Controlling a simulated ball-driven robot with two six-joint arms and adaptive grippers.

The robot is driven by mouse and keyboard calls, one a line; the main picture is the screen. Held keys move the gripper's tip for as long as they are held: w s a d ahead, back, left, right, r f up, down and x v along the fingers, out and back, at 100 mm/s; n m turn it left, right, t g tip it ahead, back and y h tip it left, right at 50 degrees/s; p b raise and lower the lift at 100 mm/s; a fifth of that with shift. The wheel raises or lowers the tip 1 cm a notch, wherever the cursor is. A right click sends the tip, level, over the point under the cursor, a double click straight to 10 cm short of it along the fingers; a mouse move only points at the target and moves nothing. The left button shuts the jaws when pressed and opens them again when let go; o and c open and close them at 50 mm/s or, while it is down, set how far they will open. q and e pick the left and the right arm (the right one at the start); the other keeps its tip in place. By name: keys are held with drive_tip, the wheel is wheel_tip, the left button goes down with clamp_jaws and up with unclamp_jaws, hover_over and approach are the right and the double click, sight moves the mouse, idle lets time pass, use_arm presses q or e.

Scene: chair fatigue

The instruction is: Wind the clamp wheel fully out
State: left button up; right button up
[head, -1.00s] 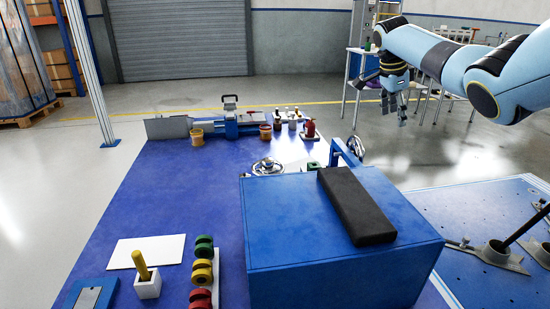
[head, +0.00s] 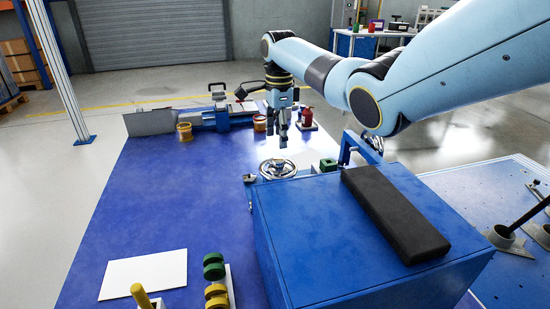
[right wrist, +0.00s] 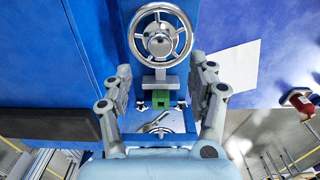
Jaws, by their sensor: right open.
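The clamp wheel (head: 278,168), a chrome handwheel with spokes and a round hub, sits at the far left edge of the blue box. It also shows face-on at the top of the right wrist view (right wrist: 160,14). A green block (head: 327,165) sits behind it along the blue clamp frame (head: 347,150). My right gripper (head: 283,143) points down above the wheel and looks apart from it. In the right wrist view its two fingers (right wrist: 161,85) are spread wide and empty, with the wheel beyond their tips. My left gripper is not in view.
A blue box (head: 330,240) with a black pad (head: 394,215) on top stands right of centre. Small pots (head: 185,131), a red bottle (head: 307,117) and a blue fixture (head: 222,115) stand at the back. The middle of the blue table (head: 190,200) is clear.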

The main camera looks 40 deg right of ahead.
sight(279, 159)
wheel_tip(279, 159, down, 6)
drive_tip(key=shift+r+b, duration=0.15)
drive_tip(key=shift+b, duration=0.8)
drive_tip(key=shift+w+f+b, duration=0.1)
drive_tip(key=shift+f+b, duration=0.2)
drive_tip(key=shift+f, duration=0.55)
drive_tip(key=c, duration=0.4)
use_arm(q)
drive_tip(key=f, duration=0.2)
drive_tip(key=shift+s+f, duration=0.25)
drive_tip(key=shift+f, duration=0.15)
use_arm(e)
drive_tip(key=c, duration=0.7)
